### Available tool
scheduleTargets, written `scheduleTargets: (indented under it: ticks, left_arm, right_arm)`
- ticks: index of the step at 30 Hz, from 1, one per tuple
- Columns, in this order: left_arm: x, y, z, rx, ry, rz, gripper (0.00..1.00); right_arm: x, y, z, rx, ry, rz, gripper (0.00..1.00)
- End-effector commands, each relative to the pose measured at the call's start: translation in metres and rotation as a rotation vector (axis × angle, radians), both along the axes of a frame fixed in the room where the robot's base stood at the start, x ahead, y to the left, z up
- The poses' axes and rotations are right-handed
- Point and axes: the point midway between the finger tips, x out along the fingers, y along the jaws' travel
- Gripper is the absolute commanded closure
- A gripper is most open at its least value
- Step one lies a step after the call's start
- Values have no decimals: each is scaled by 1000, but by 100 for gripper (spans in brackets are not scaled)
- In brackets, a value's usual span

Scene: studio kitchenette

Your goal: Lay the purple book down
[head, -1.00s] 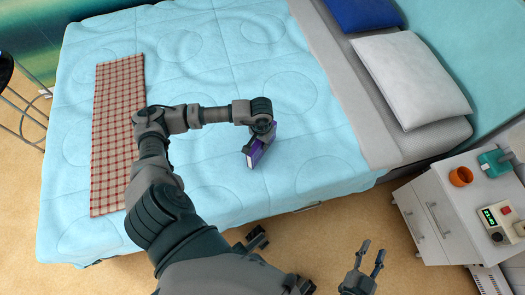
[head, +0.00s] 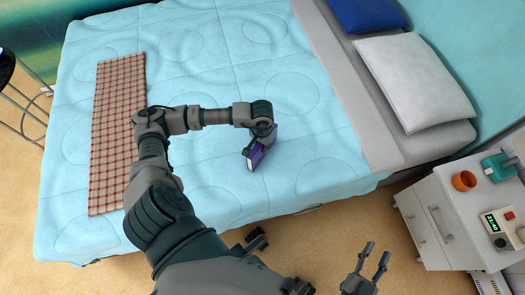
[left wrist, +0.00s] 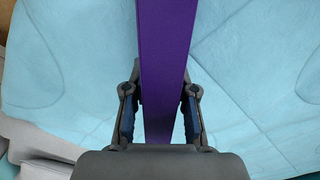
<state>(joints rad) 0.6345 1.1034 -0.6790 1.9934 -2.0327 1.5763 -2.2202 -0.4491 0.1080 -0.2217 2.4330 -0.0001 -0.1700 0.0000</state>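The purple book (head: 262,150) is at the middle of the bed, standing on edge or tilted on the light blue quilt, partly hidden by my left gripper. My left gripper (head: 258,143) is above the bed with its fingers on the two sides of the book. My right gripper (head: 373,264) is open and empty, low in front of the bed.
A red checked cloth (head: 117,130) lies on the left of the bed (head: 215,70). White (head: 415,80) and blue (head: 362,14) pillows lie at the right end. A white nightstand (head: 440,215) holds an orange cup (head: 464,181), a teal object and a clock. Quilt around the book is clear.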

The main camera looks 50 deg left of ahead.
Motion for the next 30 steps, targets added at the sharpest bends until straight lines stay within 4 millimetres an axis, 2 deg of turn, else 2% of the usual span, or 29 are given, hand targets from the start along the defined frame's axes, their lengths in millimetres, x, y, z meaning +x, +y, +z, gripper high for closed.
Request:
scheduleTargets:
  ticks: [1,3,11,14,17,27,30]
  left_arm:
    - [0,0,0,0,-1,0,58]
    - [0,0,0,0,0,0,46]
    - [0,0,0,0,2,0,46]
    - [0,0,5,0,0,0,46]
    - [1,0,20,0,-3,-1,46]
    - [2,1,93,0,-3,-1,46]
    - [2,1,107,-1,-1,0,46]
  right_arm:
    - [0,0,0,0,0,0,60]
    - [0,0,0,0,1,0,60]
    - [0,1,1,0,1,3,60]
    - [-1,0,2,0,-1,3,60]
    - [-1,0,1,0,0,2,60]
    - [-1,0,1,0,1,1,60]
    - [-1,0,1,0,1,1,60]
